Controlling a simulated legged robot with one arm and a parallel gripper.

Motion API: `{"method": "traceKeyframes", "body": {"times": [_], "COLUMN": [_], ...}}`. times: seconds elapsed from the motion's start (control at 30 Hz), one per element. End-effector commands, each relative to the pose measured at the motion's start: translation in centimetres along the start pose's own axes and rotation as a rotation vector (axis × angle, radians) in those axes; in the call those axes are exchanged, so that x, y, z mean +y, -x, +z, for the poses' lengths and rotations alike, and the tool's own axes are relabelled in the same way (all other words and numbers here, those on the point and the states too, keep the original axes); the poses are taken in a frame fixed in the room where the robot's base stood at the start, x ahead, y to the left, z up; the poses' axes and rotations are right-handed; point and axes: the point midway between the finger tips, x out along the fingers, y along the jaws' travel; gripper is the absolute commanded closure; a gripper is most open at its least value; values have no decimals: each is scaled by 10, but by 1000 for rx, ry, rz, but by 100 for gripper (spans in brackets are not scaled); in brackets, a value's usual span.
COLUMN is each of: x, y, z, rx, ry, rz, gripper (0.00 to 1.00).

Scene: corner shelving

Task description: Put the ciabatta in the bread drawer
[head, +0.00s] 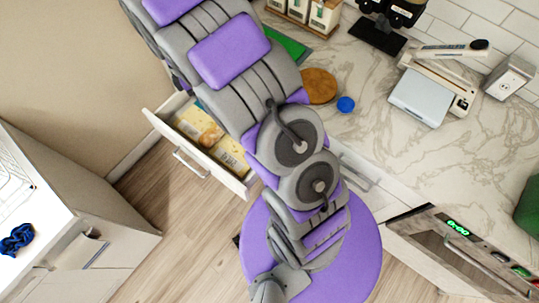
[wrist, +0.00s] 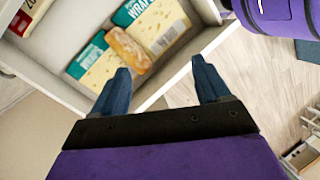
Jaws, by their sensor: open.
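The ciabatta (wrist: 128,50), a golden-brown oblong loaf, lies in the open bread drawer (wrist: 58,42) among the wrap packs. It also shows in the head view (head: 211,136), inside the white drawer (head: 226,178). My gripper (wrist: 161,68) is open and empty, with its two blue fingers spread apart. In the wrist view the left fingertip appears just below the loaf, and the right one lies over the drawer's edge. The gap between fingers and loaf is hard to judge. My gripper cannot be made out in the head view.
Packs of wraps (wrist: 160,24) lie in the drawer beside the loaf. The marble counter (head: 400,160) holds a round brown board (head: 319,86), a blue cap (head: 345,104) and a grey-white appliance (head: 425,92). A white cabinet (head: 75,225) stands at left, with wooden floor between.

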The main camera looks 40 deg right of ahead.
Motion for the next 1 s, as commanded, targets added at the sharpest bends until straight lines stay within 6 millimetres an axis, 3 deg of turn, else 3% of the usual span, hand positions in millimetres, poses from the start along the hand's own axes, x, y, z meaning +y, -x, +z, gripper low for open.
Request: {"method": "traceKeyframes", "body": {"times": [0.03, 0.2, 0.47, 0.8, 1.0], "x": [-14, -64, -145, -253, -302], "y": [13, 39, 63, 60, 48], "z": [9, 32, 60, 82, 88], "rx": [7, 30, 77, 146, 178], "ry": [-68, -306, -652, -1070, -1262], "rz": [11, 19, 23, 3, -14], "gripper": [24, 24, 24, 24, 24]}}
